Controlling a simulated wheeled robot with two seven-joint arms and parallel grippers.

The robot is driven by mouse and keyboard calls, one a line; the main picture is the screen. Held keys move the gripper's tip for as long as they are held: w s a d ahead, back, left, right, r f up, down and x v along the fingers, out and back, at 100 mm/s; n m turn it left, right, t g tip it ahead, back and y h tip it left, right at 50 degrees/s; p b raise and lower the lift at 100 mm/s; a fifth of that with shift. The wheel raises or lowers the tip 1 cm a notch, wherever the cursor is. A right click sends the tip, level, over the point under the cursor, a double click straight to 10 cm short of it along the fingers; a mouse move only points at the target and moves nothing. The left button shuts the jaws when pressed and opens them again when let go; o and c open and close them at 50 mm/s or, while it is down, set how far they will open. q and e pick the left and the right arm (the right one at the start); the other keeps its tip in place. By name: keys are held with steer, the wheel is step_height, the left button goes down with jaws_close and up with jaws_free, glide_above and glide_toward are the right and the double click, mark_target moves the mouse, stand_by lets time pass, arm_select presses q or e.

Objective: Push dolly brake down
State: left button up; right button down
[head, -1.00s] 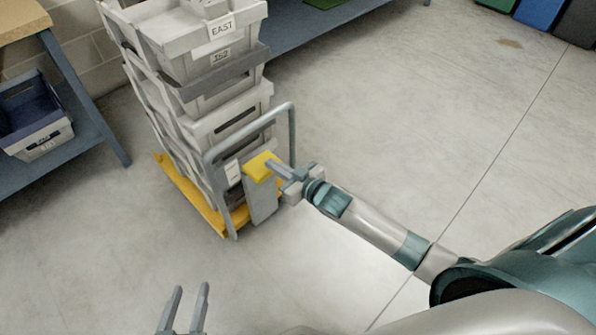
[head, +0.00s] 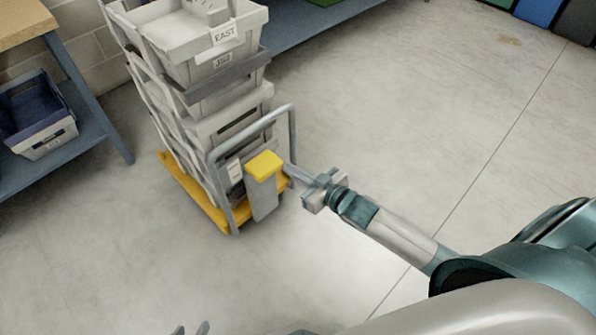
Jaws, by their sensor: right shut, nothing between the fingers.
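The yellow brake pedal (head: 265,165) sits on top of a grey upright plate (head: 263,198) at the near end of the dolly (head: 216,214), inside its grey tubular handle (head: 252,128). I cannot tell from this view how far the pedal is pressed. My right gripper (head: 289,169) is shut and empty. Its tips are just right of the pedal, apart from it, near the handle's right post. My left gripper (head: 191,329) shows only its fingertips at the bottom edge. They are apart, with nothing visible between them.
Several grey crates (head: 222,62) are stacked on the dolly; the top one reads EAST. A blue-framed shelf with a dark blue bin (head: 40,122) stands at the left. Another blue shelf (head: 310,30) is behind. The floor (head: 430,110) to the right is clear.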

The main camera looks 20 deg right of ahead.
arm_select(q)
steer(key=shift+s+a+f, duration=0.15)
arm_select(e)
steer(key=shift+v, duration=1.05)
